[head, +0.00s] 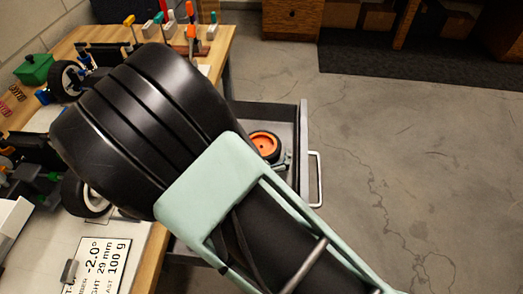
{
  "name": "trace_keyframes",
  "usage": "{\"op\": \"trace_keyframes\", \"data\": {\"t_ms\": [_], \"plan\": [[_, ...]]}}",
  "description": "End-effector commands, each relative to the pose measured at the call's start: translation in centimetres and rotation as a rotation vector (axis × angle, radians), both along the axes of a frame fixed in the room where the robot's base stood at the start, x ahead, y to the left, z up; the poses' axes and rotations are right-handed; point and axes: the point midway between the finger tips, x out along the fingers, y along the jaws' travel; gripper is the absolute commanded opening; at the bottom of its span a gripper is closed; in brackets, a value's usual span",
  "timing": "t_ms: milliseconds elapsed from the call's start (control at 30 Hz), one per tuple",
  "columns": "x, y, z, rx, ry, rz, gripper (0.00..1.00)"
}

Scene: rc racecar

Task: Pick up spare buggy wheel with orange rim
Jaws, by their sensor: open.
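The spare buggy wheel with an orange rim (265,143) lies in an open grey drawer (304,137) beside the workbench. Its orange rim faces up and its black tyre shows around part of it. My own arm, with a large black cover and a pale green part, crosses the view and hides the lower left of the wheel and much of the drawer. A small grey-green shape touches or overlaps the wheel's right edge; I cannot tell what it is.
The wooden workbench (226,42) holds a buggy with black wheels (67,80), a green box (35,68), tools in a rack (190,30) and a white display panel (95,265). The drawer has a metal handle (318,180). The concrete floor to the right is clear.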

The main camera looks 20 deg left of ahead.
Motion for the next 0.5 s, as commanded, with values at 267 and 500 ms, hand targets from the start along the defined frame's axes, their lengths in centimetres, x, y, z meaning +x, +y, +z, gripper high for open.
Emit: {"op": "trace_keyframes", "data": {"t_ms": [267, 500], "plan": [[1.14, 0.16, -0.52, -0.001, 0.001, 0.000, 1.00], [1.11, 0.15, -0.49, -0.001, 0.001, -0.001, 0.83]]}}
